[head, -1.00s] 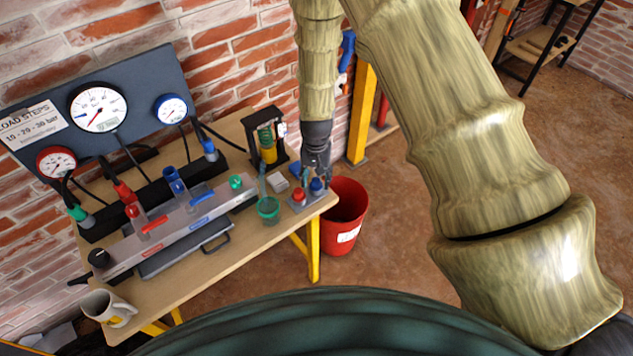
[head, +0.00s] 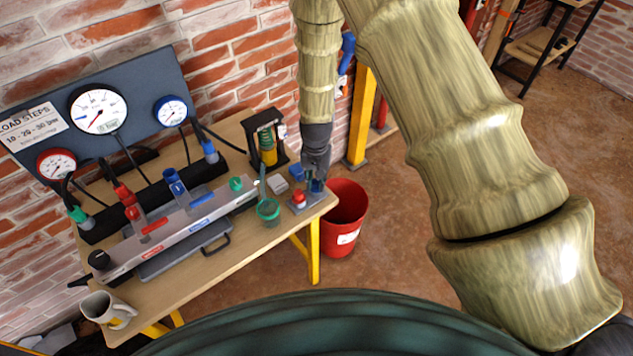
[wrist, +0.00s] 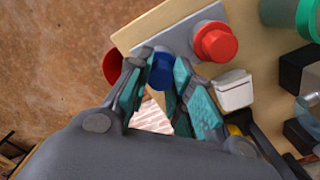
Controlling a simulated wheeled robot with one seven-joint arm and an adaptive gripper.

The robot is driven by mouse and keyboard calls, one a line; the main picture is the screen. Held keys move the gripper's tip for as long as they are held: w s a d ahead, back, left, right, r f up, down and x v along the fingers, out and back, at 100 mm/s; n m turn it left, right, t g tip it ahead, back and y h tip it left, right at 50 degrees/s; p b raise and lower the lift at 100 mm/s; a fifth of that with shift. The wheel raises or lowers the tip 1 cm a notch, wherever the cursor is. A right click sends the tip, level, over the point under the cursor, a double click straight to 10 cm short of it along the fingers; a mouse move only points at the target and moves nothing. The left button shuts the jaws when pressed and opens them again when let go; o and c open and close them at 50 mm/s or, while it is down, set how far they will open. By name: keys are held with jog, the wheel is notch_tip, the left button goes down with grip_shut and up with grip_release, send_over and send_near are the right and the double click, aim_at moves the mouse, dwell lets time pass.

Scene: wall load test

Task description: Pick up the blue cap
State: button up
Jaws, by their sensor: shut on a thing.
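The blue cap (wrist: 161,71) is between the fingertips of my gripper (wrist: 158,80) in the wrist view. My gripper is shut on it, with a teal pad at each side. In the head view my gripper (head: 316,180) points down at the right end of the workbench, and the blue cap (head: 317,186) shows only partly between the fingers. The cap is at a small grey plate (wrist: 190,36), beside a red cap (wrist: 215,42). I cannot tell whether the blue cap still touches the plate.
A red bucket (head: 345,218) stands on the floor by the bench's right end. A rail with valves (head: 180,226) and a gauge panel (head: 140,80) lie left.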

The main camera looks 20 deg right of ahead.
aim_at(316, 181)
jog(key=shift+r+b, duration=0.6)
jog(key=shift+r, duration=0.2)
jog(key=shift+r+b, duration=0.45)
jog(key=shift+r, duration=0.4)
jog(key=s+a+r+b, duration=0.1)
jog(key=s+a+b, duration=0.15)
jog(key=s, duration=0.45)
jog(key=s+a+r+b, duration=0.1)
jog(key=s+a+b, duration=0.1)
jog(key=s+a, duration=0.35)
notch_tip(316, 181, up, 6)
jog(key=s+d+p, duration=0.1)
jog(key=s+p, duration=0.1)
jog(key=p, duration=0.4)
jog(key=shift+d, duration=0.15)
